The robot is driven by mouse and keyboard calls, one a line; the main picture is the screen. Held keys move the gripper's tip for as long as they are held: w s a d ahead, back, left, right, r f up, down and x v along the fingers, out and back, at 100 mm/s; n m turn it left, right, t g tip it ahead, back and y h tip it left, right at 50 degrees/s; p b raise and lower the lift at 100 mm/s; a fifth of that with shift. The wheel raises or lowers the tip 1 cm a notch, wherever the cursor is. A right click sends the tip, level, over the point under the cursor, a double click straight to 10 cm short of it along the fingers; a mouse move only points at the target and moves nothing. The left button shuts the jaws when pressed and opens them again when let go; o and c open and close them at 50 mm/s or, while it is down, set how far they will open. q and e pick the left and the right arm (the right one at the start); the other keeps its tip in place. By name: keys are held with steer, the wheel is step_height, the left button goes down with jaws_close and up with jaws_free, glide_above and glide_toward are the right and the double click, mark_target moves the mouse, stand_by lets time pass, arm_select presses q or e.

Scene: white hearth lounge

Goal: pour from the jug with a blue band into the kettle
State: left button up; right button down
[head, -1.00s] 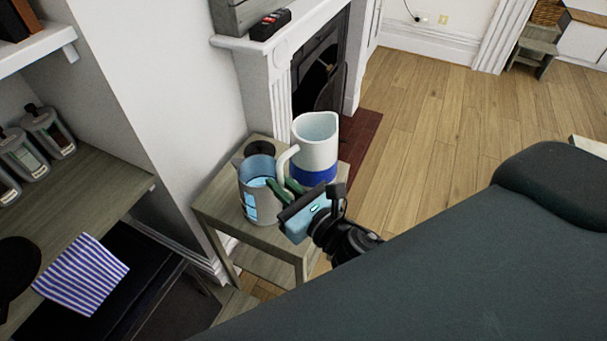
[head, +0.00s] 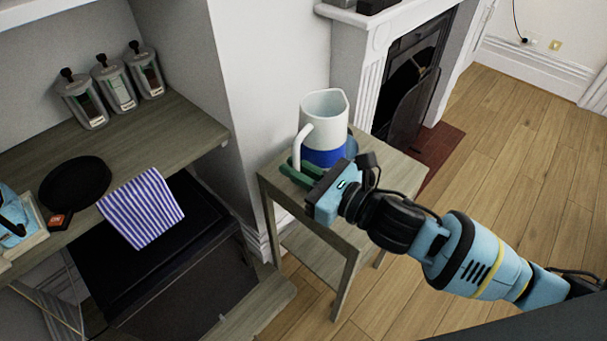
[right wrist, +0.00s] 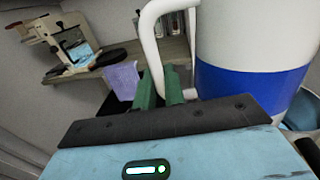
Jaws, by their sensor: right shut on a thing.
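The jug with a blue band (head: 322,157) is white and upright. It also shows large at the right of the right wrist view (right wrist: 253,80). My right gripper (head: 292,171) is shut on its white handle (right wrist: 150,50), at the jug's left side. The jug appears raised over the small table, but its base is hidden. A blue-grey vessel, apparently the kettle (head: 352,146), shows only as a sliver behind the jug's right side; the jug hides the rest. My left gripper is not in view.
The small wooden table (head: 398,168) stands beside the white fireplace (head: 352,60). A wooden shelf (head: 190,125) at left holds several grey canisters (head: 115,85), a black round plate (head: 75,183) and a striped cloth (head: 142,208). Wooden floor (head: 520,150) is open at right.

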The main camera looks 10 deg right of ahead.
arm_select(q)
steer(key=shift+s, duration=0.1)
arm_select(e)
steer(key=shift+a+r, duration=0.1)
steer(key=shift+r, duration=0.2)
steer(key=shift+s+a+r+m, duration=0.25)
steer(key=shift+s+r+m, duration=0.05)
steer(key=shift+r+m, duration=0.3)
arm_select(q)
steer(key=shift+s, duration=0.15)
arm_select(e)
steer(key=r+m, duration=0.1)
steer(key=m, duration=0.2)
steer(key=s+a+r+m, duration=0.1)
steer(key=shift+s+r+m, duration=0.1)
steer(key=shift+r+m, duration=0.2)
steer(key=shift+r, duration=0.05)
stand_by(1.1)
steer(key=shift+f, duration=0.2)
